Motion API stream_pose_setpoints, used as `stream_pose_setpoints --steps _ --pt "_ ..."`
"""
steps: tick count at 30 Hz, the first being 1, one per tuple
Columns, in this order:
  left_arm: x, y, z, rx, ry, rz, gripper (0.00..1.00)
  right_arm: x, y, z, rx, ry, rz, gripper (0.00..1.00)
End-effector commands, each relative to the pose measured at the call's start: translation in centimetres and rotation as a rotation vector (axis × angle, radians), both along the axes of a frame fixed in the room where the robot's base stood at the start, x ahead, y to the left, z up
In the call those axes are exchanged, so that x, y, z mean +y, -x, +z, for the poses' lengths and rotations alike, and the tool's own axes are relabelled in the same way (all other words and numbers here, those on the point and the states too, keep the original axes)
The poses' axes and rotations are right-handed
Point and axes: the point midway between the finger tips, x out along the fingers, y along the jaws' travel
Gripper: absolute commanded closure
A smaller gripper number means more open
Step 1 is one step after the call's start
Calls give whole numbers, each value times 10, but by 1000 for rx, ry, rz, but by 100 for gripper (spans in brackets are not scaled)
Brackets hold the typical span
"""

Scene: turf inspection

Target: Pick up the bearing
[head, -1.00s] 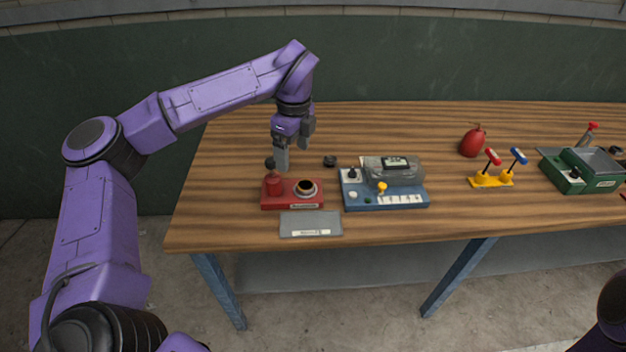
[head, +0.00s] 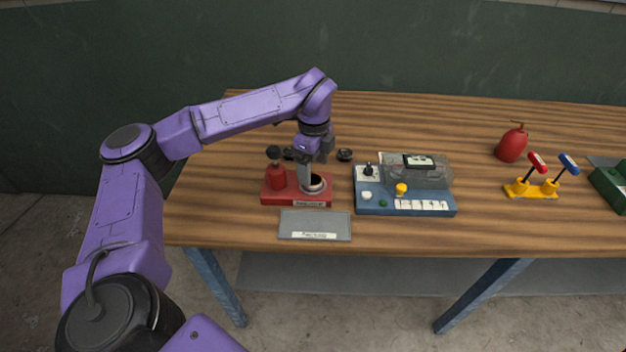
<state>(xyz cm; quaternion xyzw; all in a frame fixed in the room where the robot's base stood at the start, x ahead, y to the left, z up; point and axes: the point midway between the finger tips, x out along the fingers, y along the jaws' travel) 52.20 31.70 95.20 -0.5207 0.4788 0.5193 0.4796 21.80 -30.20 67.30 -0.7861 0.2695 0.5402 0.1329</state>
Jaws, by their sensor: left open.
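A round metal ring with a dark centre (head: 318,184), which looks like the bearing, sits on the right part of a red base (head: 283,198). A red cylinder with a black knob (head: 276,174) stands on the base's left part. My left gripper (head: 311,176) points down right at the ring, its jaws open. A grey finger covers the ring's left side, and I cannot tell whether it touches. My right gripper is out of view.
A grey labelled plate (head: 315,224) lies in front of the red base. A blue device (head: 405,206) with a clear cover stands close on the right. A red oil can (head: 512,144) and yellow lever stand (head: 530,189) are farther right.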

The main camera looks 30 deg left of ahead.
Motion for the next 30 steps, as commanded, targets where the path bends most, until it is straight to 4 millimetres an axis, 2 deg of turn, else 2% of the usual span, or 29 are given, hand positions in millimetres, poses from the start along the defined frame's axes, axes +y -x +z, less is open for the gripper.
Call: stream_pose_setpoints --steps 2,6,13,14,18,20,21,30 --pt "2 3 -11 7 0 0 18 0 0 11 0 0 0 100" --pt "2 3 -32 3 0 1 18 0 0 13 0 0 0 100" --pt "2 2 -36 1 0 1 18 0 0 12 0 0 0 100" --pt "2 2 -36 1 0 1 21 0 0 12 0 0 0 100" --pt "2 2 -36 1 0 1 66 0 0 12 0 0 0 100" --pt "2 2 -36 1 0 1 85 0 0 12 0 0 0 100" --pt "2 2 -36 0 0 1 91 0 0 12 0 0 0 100" --pt "2 1 -32 -2 0 1 91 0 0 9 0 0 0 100"
